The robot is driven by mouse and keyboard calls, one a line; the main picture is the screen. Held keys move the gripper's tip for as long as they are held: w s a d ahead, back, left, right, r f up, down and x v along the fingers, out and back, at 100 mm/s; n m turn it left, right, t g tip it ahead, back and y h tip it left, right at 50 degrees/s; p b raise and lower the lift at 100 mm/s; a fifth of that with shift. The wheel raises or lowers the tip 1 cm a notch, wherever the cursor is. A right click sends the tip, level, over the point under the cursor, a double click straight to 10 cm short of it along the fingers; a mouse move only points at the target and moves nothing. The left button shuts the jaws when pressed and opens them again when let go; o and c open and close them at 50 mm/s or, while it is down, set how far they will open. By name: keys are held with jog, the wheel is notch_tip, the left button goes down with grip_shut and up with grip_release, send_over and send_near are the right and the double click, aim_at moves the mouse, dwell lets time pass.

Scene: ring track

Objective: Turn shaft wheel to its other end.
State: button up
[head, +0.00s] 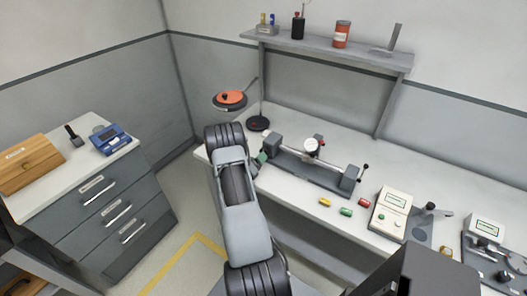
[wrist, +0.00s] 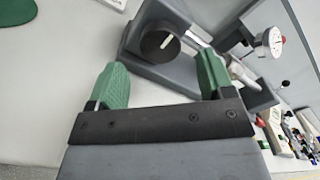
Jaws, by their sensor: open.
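The shaft wheel (wrist: 160,46) is a dark round knob with a white line across its face, on the near end of a grey bench fixture (wrist: 172,75). In the head view the fixture (head: 325,178) stands on the white bench with a dial gauge (head: 311,145) over its shaft; the wheel is not clear there, at the end beside my arm. My gripper (wrist: 160,78) is open, its two green fingers apart and empty. The wheel shows beyond and between the fingertips, and no contact is visible. In the head view one green fingertip shows past my arm.
A shelf (head: 335,48) spans the back. A drawer cabinet (head: 90,192) stands left.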

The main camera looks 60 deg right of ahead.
aim_at(266, 151)
jog(key=shift+d+p, duration=0.45)
jog(key=shift+d, duration=2.25)
jog(key=c, duration=0.9)
